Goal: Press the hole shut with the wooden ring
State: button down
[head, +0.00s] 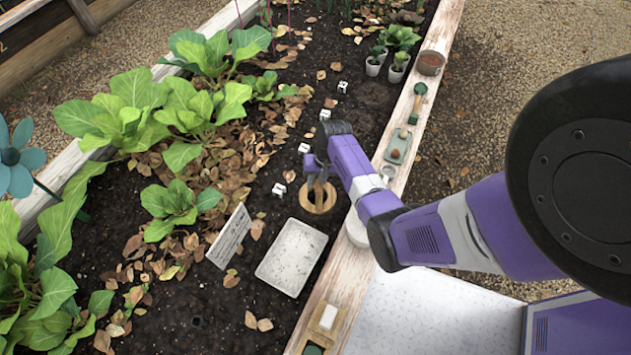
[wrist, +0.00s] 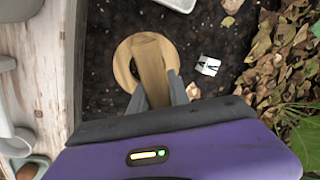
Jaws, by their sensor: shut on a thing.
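The wooden ring (head: 318,208) is a pale flat ring with an upright wooden grip; it also shows in the wrist view (wrist: 122,66). My gripper (head: 318,182) is above it, and its two grey fingers (wrist: 157,92) are closed on the wooden grip. The ring is level, at or just above the dark soil near the bed's right board; I cannot tell whether it touches. I see no hole under the ring, as the grip and fingers cover its middle. A small dark round spot (head: 197,321) that may be a hole shows in the soil at lower left.
A shallow white tray (head: 291,257) and a white sign (head: 230,236) stand close by. Several small white marked blocks (head: 279,189) line the soil. The wooden edge board (head: 335,280) carries a green-handled tool (head: 417,102) and a small green tray (head: 398,146). Leafy plants (head: 180,205) fill the left.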

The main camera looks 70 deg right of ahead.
jog(key=shift+f+b, duration=0.35)
jog(key=shift+f, duration=0.5)
dwell(1.9)
notch_tip(320, 180, up, 17)
jog(key=p, duration=1.6)
jog(key=shift+p, duration=0.4)
jog(key=shift+r, duration=0.15)
